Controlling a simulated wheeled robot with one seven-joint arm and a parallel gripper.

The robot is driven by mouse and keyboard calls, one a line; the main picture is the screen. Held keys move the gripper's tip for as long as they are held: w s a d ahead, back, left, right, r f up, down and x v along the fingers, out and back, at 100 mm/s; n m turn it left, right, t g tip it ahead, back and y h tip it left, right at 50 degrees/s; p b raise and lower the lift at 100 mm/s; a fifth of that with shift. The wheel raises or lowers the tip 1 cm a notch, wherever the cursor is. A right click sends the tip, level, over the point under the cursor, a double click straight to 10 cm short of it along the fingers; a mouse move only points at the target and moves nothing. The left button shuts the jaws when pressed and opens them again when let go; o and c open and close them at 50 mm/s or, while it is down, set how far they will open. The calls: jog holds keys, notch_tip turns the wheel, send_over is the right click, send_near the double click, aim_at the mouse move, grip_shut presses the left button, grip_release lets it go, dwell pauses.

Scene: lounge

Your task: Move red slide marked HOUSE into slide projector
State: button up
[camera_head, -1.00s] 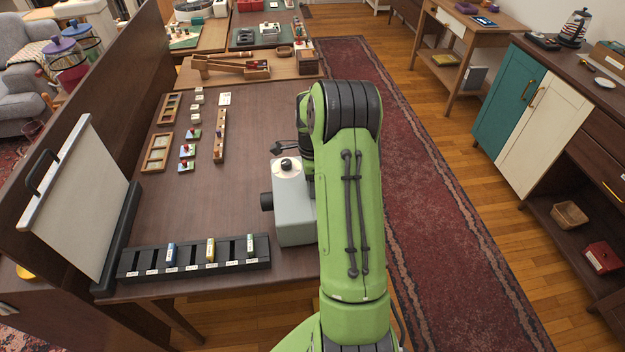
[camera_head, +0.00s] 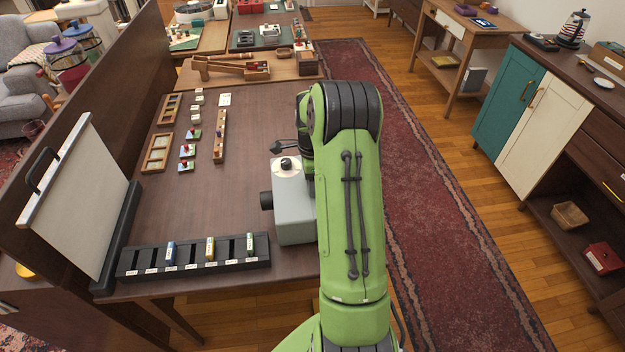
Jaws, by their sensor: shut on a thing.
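The slide projector (camera_head: 292,208) is a grey box with a pale top, a dark knob and a black lens facing left. It stands at the table's right edge, partly behind my green arm. The black slide rack (camera_head: 130,263) lies along the table's front edge, with labelled slots. It holds a blue slide (camera_head: 171,254), a yellow slide (camera_head: 210,249) and a green slide (camera_head: 250,245). No red slide shows in the rack or elsewhere, and no HOUSE label can be read. My wrist is above the projector's right side.
A white projection screen (camera_head: 82,200) stands at the table's left. Wooden trays (camera_head: 158,153), small blocks and a wooden strip (camera_head: 219,136) lie farther back. The middle of the dark table (camera_head: 215,200) is clear. A red rug (camera_head: 440,220) runs along the right.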

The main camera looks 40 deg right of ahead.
jog(key=o, duration=1.2)
jog(key=shift+s+a+f, duration=0.1)
jog(key=shift+s+f, duration=0.1)
jog(key=shift+f, duration=0.55)
jog(key=shift+c, duration=0.2)
jog(key=shift+w+r+p, duration=0.1)
jog(key=shift+r+p, duration=0.5)
jog(key=shift+r, duration=0.1)
jog(key=shift+r+p, duration=1.65)
jog(key=shift+r, duration=0.85)
